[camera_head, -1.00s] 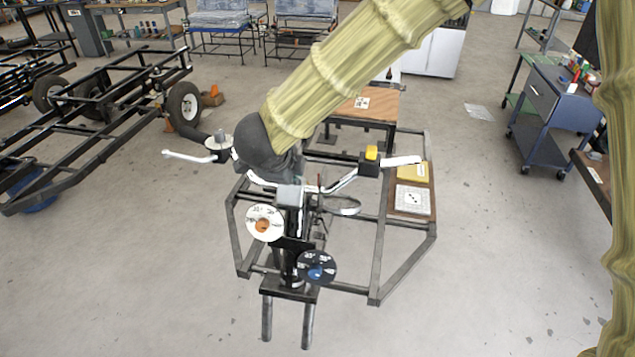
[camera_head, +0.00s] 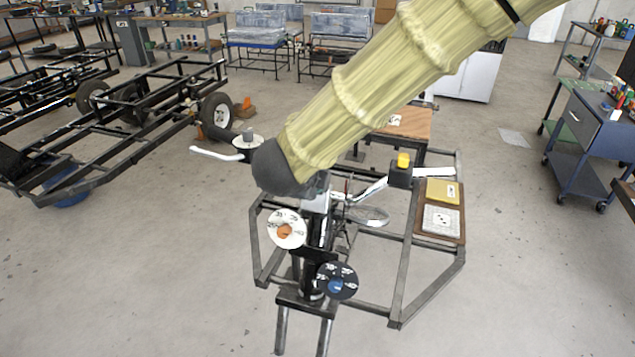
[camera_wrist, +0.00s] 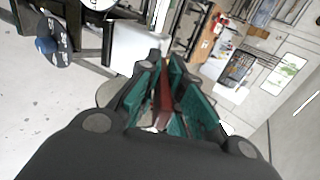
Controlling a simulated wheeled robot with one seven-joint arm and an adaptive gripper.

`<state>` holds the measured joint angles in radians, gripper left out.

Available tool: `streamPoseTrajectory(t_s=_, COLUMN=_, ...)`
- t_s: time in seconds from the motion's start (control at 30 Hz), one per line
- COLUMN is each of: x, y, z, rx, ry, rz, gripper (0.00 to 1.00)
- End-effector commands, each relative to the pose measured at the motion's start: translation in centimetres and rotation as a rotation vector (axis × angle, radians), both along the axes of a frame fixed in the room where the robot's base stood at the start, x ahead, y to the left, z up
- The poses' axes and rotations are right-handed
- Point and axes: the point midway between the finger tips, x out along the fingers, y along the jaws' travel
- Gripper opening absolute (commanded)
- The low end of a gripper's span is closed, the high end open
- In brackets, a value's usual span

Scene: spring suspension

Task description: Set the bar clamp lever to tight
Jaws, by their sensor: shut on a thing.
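In the wrist view a dark red lever (camera_wrist: 165,92) stands between the teal pads of my gripper (camera_wrist: 166,85). The jaws are shut on it. A grey metal block (camera_wrist: 137,48) lies just beyond the fingertips. In the head view my arm and its dark end cover the gripper and most of the clamp area, at the middle of the handlebar (camera_head: 372,190). Which way the lever is set cannot be told.
A white dial (camera_head: 287,229) and a dark dial (camera_head: 337,281) sit on the fork stand below my arm. A yellow-topped black box (camera_head: 401,170) is on the bar's right side.

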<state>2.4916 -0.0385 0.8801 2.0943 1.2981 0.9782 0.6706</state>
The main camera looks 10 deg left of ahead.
Motion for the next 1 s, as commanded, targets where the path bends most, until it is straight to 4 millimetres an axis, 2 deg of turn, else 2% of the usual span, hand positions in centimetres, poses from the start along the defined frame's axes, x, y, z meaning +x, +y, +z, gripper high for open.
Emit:
streamPoseTrajectory(t_s=0.07, x=-0.1, y=0.0, z=-0.1, rx=0.0, ry=0.002, rz=0.001, gripper=0.0)
streamPoseTrajectory(t_s=0.1, x=-0.1, y=0.0, z=-0.1, rx=0.0, ry=0.003, rz=0.001, gripper=0.1)
streamPoseTrajectory(t_s=0.2, x=-0.1, y=0.0, z=-0.1, rx=0.0, ry=0.002, rz=0.001, gripper=0.29)
streamPoseTrajectory(t_s=0.23, x=-0.1, y=0.0, z=-0.1, rx=0.0, ry=0.002, rz=0.001, gripper=0.3)
streamPoseTrajectory(t_s=0.67, x=-0.6, y=0.0, z=0.6, rx=0.001, ry=0.0, rz=-0.001, gripper=0.3)
streamPoseTrajectory(t_s=1.0, x=-4.8, y=0.3, z=4.3, rx=0.0, ry=-0.001, rz=0.001, gripper=0.3)
